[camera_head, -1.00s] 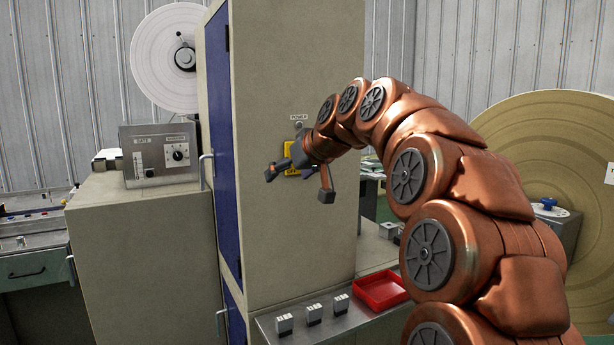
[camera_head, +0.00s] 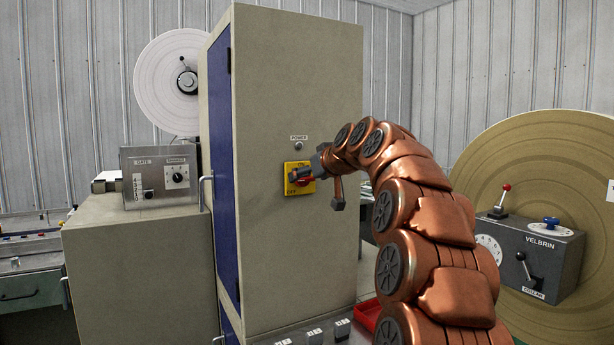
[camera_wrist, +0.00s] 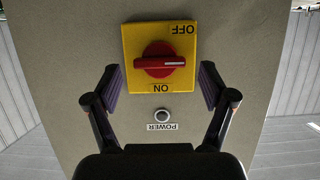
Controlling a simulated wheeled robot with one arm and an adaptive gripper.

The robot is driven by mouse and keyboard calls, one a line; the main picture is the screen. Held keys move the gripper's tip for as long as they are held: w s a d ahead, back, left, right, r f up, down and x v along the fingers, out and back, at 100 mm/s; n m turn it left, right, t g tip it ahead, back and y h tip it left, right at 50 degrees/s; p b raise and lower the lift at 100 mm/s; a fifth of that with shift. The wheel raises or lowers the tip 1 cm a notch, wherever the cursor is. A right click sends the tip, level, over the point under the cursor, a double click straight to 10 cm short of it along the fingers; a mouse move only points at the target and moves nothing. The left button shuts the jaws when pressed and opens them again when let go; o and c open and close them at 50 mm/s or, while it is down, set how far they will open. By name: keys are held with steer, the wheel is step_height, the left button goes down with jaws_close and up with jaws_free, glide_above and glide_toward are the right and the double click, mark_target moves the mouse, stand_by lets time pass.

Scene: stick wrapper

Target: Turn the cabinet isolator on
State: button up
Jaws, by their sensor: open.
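The cabinet isolator is a yellow plate (camera_head: 290,186) with a red knob (camera_wrist: 160,60) on the cabinet's beige face. The wrist view shows it upside down, with ON below the knob and OFF at upper right. The knob's bar lies level across the plate, its white line toward the right of that view. My gripper (camera_wrist: 161,86) is open, one finger on each side of the plate's lower part. It holds nothing, and I see no contact with the knob. In the head view my gripper (camera_head: 316,187) is in front of the plate and partly hides it.
A round, grey-looking POWER lamp (camera_head: 298,145) is above the isolator on the cabinet (camera_head: 270,260). A gate control box (camera_head: 160,178) stands left. A red tray (camera_head: 366,316) and small switches (camera_head: 342,329) are below. A grey lever box (camera_head: 528,255) stands right.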

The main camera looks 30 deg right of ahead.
steer(key=shift+x, duration=0.8)
steer(key=c, duration=1.2)
